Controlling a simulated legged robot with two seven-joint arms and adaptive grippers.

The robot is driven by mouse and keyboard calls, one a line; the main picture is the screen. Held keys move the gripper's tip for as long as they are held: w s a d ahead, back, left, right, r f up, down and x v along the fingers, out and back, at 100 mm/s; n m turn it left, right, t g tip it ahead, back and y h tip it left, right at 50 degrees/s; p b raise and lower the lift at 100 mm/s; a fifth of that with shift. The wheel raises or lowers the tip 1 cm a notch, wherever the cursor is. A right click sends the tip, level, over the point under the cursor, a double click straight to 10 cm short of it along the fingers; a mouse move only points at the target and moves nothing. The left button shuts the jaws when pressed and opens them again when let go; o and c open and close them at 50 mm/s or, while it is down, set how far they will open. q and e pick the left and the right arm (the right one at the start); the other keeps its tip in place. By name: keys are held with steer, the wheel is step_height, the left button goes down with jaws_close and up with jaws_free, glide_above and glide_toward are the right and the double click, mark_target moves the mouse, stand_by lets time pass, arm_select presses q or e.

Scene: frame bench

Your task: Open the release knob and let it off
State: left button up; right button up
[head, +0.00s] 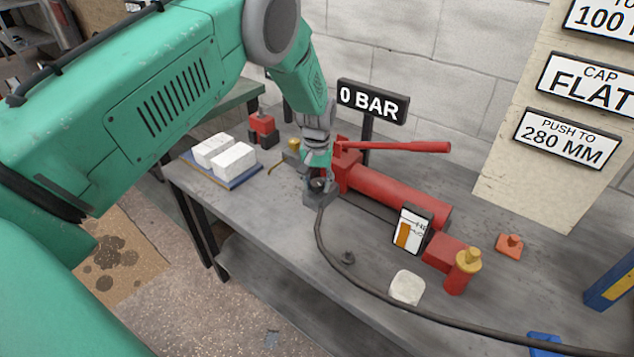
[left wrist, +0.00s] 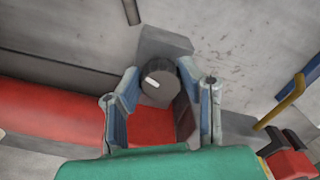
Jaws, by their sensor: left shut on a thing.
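The release knob (left wrist: 157,87) is a dark round knob with a white mark on its face, seen between my fingers in the left wrist view. My left gripper (left wrist: 168,92) is shut on it, one blue-grey finger on each side. In the head view the left gripper (head: 318,172) reaches down at the near end of the red hand pump (head: 385,192), and the knob is mostly hidden there. The pump has a red lever (head: 405,147). A sign (head: 372,101) behind reads 0 BAR. My right gripper is not in view.
A black hose (head: 322,240) runs from the pump end across the bench (head: 270,235). A red cylinder with a brass top (head: 462,270), a gauge card (head: 411,230), a white cloth (head: 406,287) and white blocks (head: 232,160) stand around. The front middle of the bench is fairly clear.

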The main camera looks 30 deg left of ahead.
mark_target(317, 182)
arm_select(q)
steer(key=shift+w+a+r+n, duration=0.1)
steer(key=shift+w+r+n, duration=0.1)
steer(key=shift+n, duration=0.4)
steer(key=shift+w+r+n, duration=0.1)
steer(key=shift+w+n, duration=0.1)
steer(key=shift+n, duration=0.4)
steer(key=o, duration=1.1)
steer(key=shift+s+f, duration=0.15)
step_height(317, 182, up, 12)
steer(key=shift+f, duration=0.1)
